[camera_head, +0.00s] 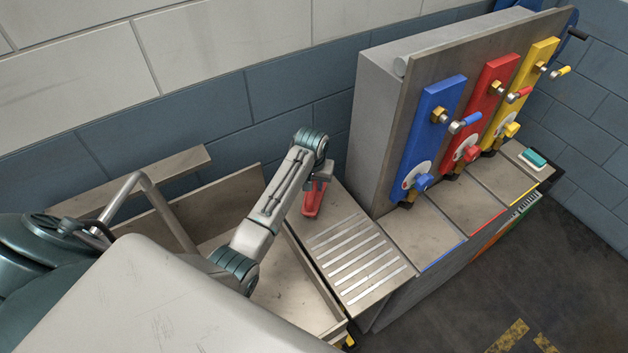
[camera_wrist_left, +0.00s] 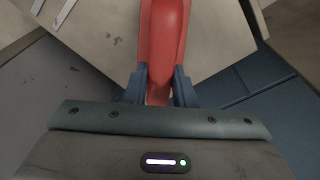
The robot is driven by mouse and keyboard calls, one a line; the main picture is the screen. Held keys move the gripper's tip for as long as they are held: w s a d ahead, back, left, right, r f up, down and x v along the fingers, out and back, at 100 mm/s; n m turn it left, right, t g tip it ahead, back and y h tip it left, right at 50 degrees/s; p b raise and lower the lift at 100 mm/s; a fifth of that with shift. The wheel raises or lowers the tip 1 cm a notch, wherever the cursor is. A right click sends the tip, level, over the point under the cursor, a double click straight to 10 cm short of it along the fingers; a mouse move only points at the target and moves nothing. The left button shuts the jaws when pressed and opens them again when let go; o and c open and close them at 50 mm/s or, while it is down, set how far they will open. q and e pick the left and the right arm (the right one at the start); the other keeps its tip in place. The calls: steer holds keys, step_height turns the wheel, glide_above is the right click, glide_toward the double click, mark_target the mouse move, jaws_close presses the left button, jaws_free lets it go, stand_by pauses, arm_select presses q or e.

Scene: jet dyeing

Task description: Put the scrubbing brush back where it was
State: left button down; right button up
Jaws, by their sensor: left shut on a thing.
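My left gripper (camera_head: 318,182) is at the back of the metal counter, left of the grey cabinet. It is shut on a red long-handled thing (camera_head: 313,200), which I take to be the scrubbing brush. In the left wrist view the two dark fingers of my left gripper (camera_wrist_left: 160,88) close on both sides of the red handle (camera_wrist_left: 163,40). The brush's far end runs out of that view, and its bristles are hidden. I cannot tell whether the brush touches the counter (camera_head: 335,208). My right gripper is not in view.
A slatted drain grid (camera_head: 358,262) lies in front of the brush. An open metal trough (camera_head: 215,200) is to the left. The cabinet panel carries blue (camera_head: 432,125), red (camera_head: 490,100) and yellow (camera_head: 525,80) valve plates. A small teal-topped block (camera_head: 535,158) sits at the counter's far right.

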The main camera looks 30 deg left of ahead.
arm_select(q)
steer(key=shift+s, duration=0.1)
steer(key=c, duration=1.2)
jaws_free()
steer(key=shift+f, duration=0.15)
steer(key=r+b, duration=0.1)
steer(key=r, duration=0.2)
steer(key=r+b, duration=0.1)
steer(key=r, duration=0.2)
steer(key=s+r+b, duration=0.1)
steer(key=r, duration=0.2)
steer(key=shift+d+b, duration=0.1)
steer(key=shift+b, duration=0.3)
steer(key=shift+s+d+r+p, duration=0.15)
steer(key=shift+r+p, duration=0.45)
steer(key=shift+r, duration=1.1)
